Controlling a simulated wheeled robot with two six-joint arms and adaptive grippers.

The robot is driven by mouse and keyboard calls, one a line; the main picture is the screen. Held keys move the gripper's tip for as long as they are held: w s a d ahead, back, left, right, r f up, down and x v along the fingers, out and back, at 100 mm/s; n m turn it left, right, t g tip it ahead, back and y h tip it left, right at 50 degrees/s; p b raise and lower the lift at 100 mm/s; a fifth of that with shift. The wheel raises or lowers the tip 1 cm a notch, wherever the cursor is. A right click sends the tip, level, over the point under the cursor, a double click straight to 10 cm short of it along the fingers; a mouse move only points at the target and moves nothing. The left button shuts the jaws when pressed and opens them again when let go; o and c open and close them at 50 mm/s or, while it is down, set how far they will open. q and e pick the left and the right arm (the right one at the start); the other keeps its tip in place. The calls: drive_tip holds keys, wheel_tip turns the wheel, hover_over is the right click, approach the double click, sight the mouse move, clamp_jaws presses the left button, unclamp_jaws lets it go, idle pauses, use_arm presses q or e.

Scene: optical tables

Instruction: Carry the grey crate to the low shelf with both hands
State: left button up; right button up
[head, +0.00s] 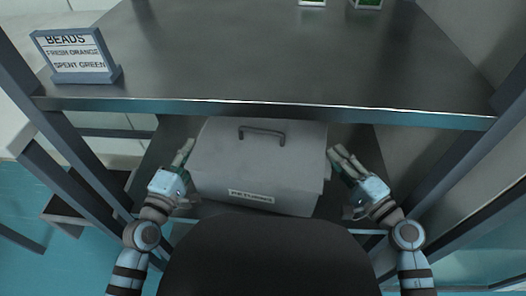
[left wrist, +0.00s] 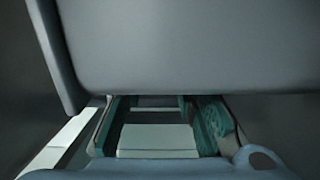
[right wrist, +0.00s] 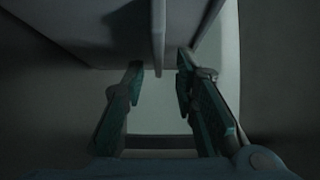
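The grey crate (head: 258,165), with a RETURNS label and a dark handle on top, sits beneath the tabletop at the low shelf (head: 172,135). Whether its base rests fully on the shelf is hidden. My left gripper (head: 184,153) is open at the crate's left side. In the left wrist view the crate wall (left wrist: 190,45) hides its fingertips (left wrist: 163,102). My right gripper (head: 342,156) is open at the crate's right side. In the right wrist view its fingers (right wrist: 158,72) stand apart, with a thin edge of the crate (right wrist: 158,35) between them and no clear contact.
The steel tabletop (head: 270,60) overhangs the crate's far part. A BEADS sign (head: 75,55) stands at its left, and two small green-marked items (head: 312,2) are at the far edge. Blue-grey posts (head: 70,145) flank the shelf at both sides.

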use_arm(q)
drive_tip(key=v, duration=1.1)
drive_tip(key=shift+s, duration=0.45)
use_arm(e)
wheel_tip(320, 180, up, 10)
drive_tip(key=shift+d, duration=0.15)
